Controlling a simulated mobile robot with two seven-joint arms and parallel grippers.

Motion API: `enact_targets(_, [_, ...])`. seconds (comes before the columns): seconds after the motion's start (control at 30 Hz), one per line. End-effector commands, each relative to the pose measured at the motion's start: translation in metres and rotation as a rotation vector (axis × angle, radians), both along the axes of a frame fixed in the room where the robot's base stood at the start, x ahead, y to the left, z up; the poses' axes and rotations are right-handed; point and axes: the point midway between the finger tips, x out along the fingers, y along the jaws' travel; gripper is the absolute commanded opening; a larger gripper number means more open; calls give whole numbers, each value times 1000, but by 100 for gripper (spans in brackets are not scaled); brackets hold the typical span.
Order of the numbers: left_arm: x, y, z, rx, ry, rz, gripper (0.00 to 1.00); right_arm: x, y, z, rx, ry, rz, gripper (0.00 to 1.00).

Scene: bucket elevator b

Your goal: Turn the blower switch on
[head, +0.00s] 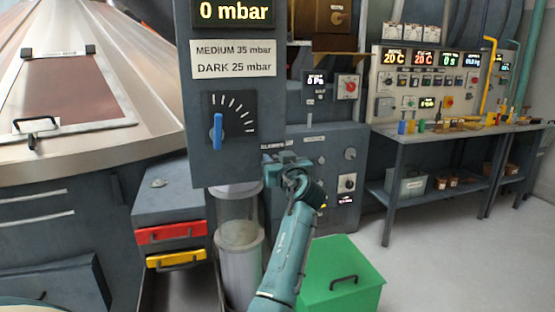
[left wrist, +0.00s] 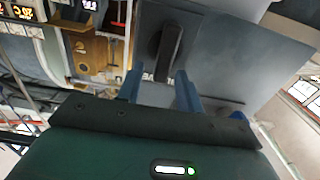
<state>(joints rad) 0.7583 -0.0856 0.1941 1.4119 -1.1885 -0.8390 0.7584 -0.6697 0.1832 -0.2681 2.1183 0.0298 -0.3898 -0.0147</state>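In the left wrist view, a black lever-shaped switch (left wrist: 168,50) stands on a grey panel (left wrist: 205,45). A label partly hidden by a finger sits beside it, its last letters apparently "WER". The two blue fingers of my left gripper (left wrist: 158,90) are apart, with nothing held between them. The switch is just beyond the fingertips; I cannot tell whether they touch it. In the head view, my left gripper (head: 272,158) is at the lower right edge of the pressure panel (head: 184,130). The switch cannot be made out there. My right gripper is not in view.
The panel has a "0 mbar" display (head: 234,12) and a dial with a blue handle (head: 217,131). Below are a glass cylinder (head: 240,212) and a green box (head: 340,280). A workbench (head: 450,128) stands at right, with clear floor before it.

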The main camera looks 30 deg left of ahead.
Motion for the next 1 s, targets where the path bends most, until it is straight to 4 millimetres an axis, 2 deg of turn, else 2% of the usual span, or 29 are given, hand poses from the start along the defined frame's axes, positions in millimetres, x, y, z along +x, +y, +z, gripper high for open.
enact_targets(0.17, [0, 0, 0, 0, 0, 0, 36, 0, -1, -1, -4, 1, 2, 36])
enact_targets(0.6, [0, 0, 0, 0, 1, 0, 0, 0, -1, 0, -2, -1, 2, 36])
enact_targets(1.0, [1, -1, 0, 23, 28, 0, 0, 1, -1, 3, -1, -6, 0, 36])
